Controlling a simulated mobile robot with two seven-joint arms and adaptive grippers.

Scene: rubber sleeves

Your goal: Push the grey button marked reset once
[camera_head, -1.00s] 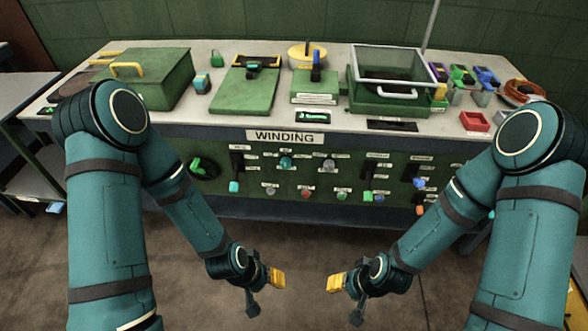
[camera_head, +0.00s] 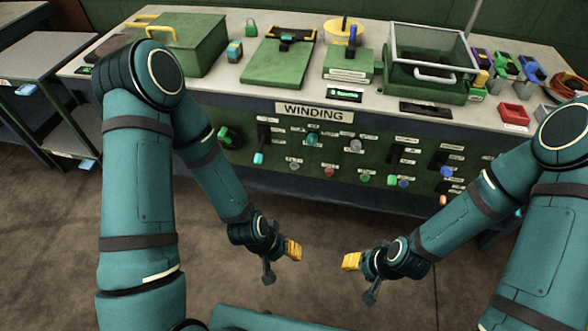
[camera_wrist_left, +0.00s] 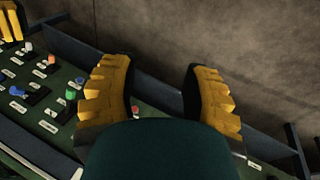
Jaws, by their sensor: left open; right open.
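The green control panel (camera_head: 230,172) is on the front of the bench, under the WINDING sign (camera_head: 315,112). A small grey round button (camera_head: 294,166) sits in its lower row, left of a red button (camera_head: 329,171). Its label is too small to read. My left gripper (camera_head: 292,249) is open and empty in front of the panel, low and apart from it. Its yellow fingers stand wide apart in the left wrist view (camera_wrist_left: 160,85), with panel controls to the left. My right gripper (camera_head: 352,261) is in front of the panel too, open and empty.
A grey round knob (camera_head: 355,146) and a teal knob (camera_head: 313,139) are in the upper row. A green button (camera_head: 365,177) and black switches are further right. The worktop (camera_head: 215,88) holds green boxes and fixtures. The floor (camera_head: 50,240) before the panel is clear.

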